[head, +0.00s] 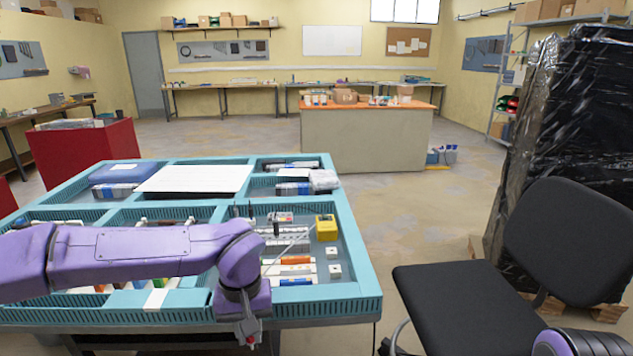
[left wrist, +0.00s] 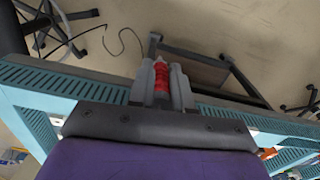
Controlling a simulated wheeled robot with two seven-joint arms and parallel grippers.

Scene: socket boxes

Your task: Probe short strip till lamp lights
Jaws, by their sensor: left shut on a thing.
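My left gripper (head: 250,338) hangs at the front edge of the blue-green tray table, with its fingers pointing down. In the left wrist view the left gripper (left wrist: 166,76) is shut on a red ribbed probe handle (left wrist: 169,88), held between its grey fingers. The probe's tip cannot be made out. A yellow box (head: 326,228), perhaps the tester, stands in the right compartment. Beside it lie grey strips (head: 290,236) and a white strip with an orange part (head: 296,260). I cannot tell which is the short strip, nor whether a lamp is lit. My right gripper is out of view.
The tray's rim (head: 362,258) has slotted walls and dividers between compartments. Small white sockets (head: 334,252) sit near its right side. A black chair (head: 465,300) stands close on the right. My left arm hides part of the front compartments.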

